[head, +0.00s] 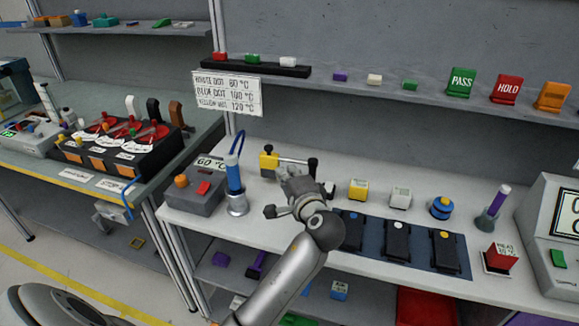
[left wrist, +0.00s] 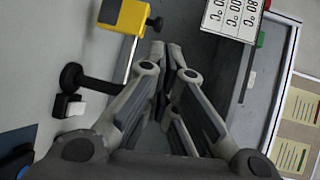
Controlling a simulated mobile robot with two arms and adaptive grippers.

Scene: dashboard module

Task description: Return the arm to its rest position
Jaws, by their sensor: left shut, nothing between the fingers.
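My left arm reaches in from the bottom of the head view, over the white workbench (head: 430,272). Its gripper (head: 290,175) is above the bench, beside a yellow clamp-like block (head: 268,162) with a dark rod. In the left wrist view the fingers (left wrist: 166,52) are close together with nothing between them. The yellow block (left wrist: 122,14) shows just beyond them at upper left. The arm covers part of the bench and the left end of the dark blue mat (head: 378,250). My right gripper is not in view.
A grey box (head: 195,200) and a blue-handled tool in a metal stand (head: 236,205) are left of the gripper. Black modules (head: 397,240) lie on the mat to the right. Small blocks (head: 358,190) stand behind them. A shelf (head: 420,92) overhangs the bench.

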